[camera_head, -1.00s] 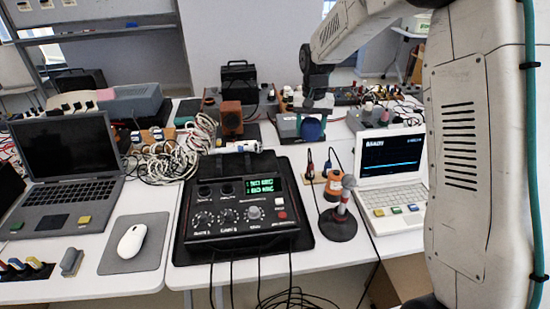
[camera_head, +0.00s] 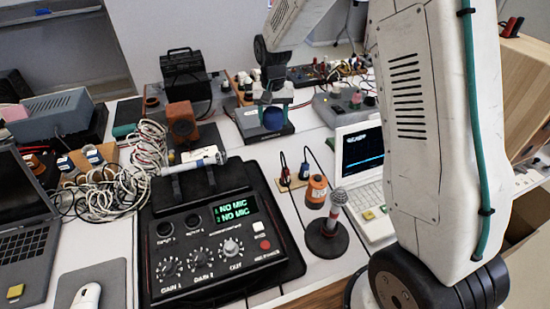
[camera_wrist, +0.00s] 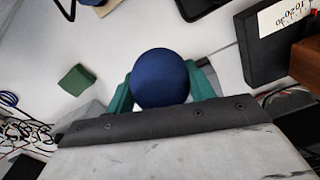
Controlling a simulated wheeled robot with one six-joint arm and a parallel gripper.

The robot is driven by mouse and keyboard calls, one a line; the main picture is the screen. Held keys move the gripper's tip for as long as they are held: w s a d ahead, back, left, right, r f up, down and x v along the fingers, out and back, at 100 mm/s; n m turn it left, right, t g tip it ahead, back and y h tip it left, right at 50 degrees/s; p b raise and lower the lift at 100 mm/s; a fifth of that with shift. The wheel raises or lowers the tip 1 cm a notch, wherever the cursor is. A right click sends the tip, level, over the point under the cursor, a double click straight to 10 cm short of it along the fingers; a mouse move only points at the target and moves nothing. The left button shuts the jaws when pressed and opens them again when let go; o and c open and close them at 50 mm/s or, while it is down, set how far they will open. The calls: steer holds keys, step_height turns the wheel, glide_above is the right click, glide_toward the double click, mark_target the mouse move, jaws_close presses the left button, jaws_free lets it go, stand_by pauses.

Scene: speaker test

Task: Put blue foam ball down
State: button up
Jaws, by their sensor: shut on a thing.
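The blue foam ball (camera_head: 273,118) is between the teal fingers of my gripper (camera_head: 273,108), behind the black audio mixer in the head view. In the wrist view the ball (camera_wrist: 160,75) sits between the two teal fingers of my gripper (camera_wrist: 160,92), which are shut on it. The ball hides part of the white surface beneath. A flat grey device (camera_head: 250,128) appears just below and behind the ball in the head view. I cannot tell whether the ball touches anything under it.
The black mixer (camera_head: 222,245) stands in front, with a microphone stand (camera_head: 327,240) and orange canister (camera_head: 317,190) to its right. The white laptop (camera_head: 365,160) is further right. A green block (camera_wrist: 77,80) and black box (camera_wrist: 272,48) flank the ball, with bare white surface between.

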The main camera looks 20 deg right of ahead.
step_height(320, 180, down, 4)
steer(key=s+a, duration=0.1)
steer(key=s, duration=0.2)
glide_above(272, 164)
step_height(272, 164, down, 6)
steer(key=shift+r, duration=0.2)
steer(key=shift+d+f, duration=0.1)
steer(key=shift+f, duration=1.9)
steer(key=o, duration=0.5)
steer(key=shift+f, duration=0.2)
steer(key=shift+o, duration=0.9)
steer(key=shift+r, duration=0.1)
